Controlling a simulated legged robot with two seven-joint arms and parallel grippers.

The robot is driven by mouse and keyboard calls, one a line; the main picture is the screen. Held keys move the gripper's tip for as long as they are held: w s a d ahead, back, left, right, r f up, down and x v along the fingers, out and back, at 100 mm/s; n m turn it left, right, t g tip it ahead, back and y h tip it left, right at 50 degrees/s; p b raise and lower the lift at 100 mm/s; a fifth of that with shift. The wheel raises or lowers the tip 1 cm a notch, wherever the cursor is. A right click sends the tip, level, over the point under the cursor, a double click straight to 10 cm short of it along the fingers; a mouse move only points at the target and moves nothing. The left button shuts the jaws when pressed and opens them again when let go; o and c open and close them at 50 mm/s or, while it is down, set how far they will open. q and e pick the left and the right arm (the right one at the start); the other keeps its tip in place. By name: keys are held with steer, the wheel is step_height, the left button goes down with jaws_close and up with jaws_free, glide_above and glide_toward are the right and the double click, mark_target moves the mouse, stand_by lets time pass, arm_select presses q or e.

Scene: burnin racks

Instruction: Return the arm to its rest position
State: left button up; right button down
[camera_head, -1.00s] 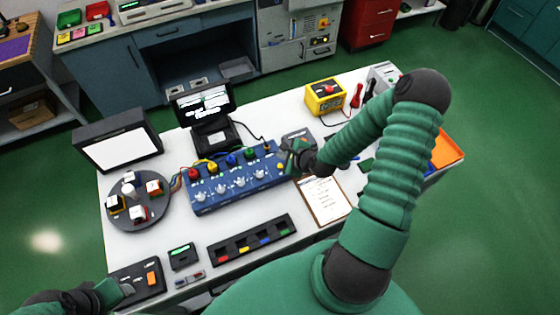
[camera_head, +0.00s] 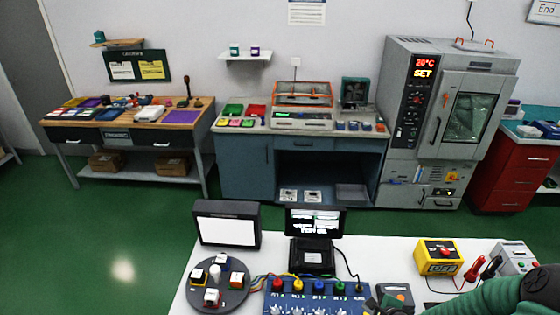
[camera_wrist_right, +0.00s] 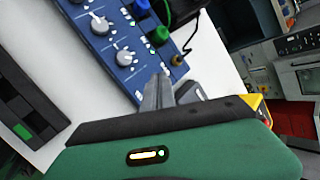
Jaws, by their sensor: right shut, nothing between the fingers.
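My right arm (camera_head: 490,296) comes in at the lower right of the head view, mostly cut off by the bottom edge. My right gripper (camera_head: 378,303) is at the right end of the blue knob panel (camera_head: 350,291), by a small grey device. In the right wrist view, my right gripper (camera_wrist_right: 160,90) has its fingers together and empty, near the corner of the blue panel (camera_wrist_right: 150,72). I cannot tell the gap between the fingers and the panel. My left gripper is out of view.
On the white table (camera_head: 395,248) stand a round turntable (camera_head: 238,295), a white-faced panel (camera_head: 228,226), a small monitor (camera_head: 315,222) and a yellow meter (camera_head: 438,258). Behind, across green floor, are a workbench (camera_head: 130,117), cabinets and an oven (camera_head: 447,120).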

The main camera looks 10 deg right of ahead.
steer(key=s+a+r+n+g+b, duration=0.2)
steer(key=s+a+r+n, duration=0.2)
steer(key=a+n, duration=0.4)
steer(key=s+a+r+n+g+b, duration=0.3)
steer(key=a+n, duration=0.6)
steer(key=n, duration=0.8)
steer(key=shift+s+a+r+g, duration=0.15)
steer(key=shift+s+r+g, duration=0.25)
steer(key=shift+s, duration=0.95)
